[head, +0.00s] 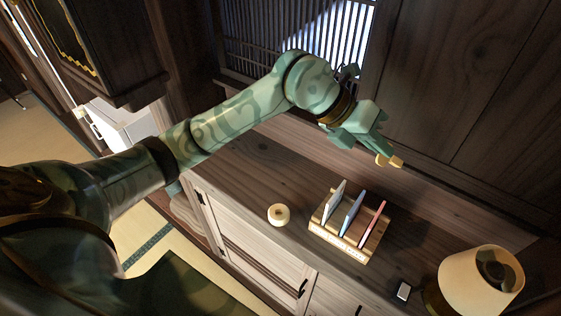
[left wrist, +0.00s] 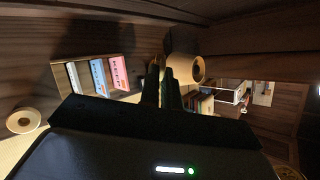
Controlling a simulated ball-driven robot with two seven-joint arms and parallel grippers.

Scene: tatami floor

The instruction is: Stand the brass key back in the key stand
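The key stand (head: 343,241) is a wooden block on the cabinet top, with a white, a blue and a red flat key upright in it. It also shows at the upper left of the left wrist view (left wrist: 128,65). My left gripper (head: 384,154) is above and behind the stand, apart from it. A small brass-coloured piece, seemingly the brass key (head: 391,161), sits at its fingertips, and the fingers look shut on it. My right gripper is not in view.
A pale round object (head: 278,215) lies left of the stand. A lamp with a cream shade (head: 478,282) stands at the right, with a small dark and white block (head: 403,290) beside it. A wooden wall rises behind. The cabinet top (head: 240,165) is clear at the left.

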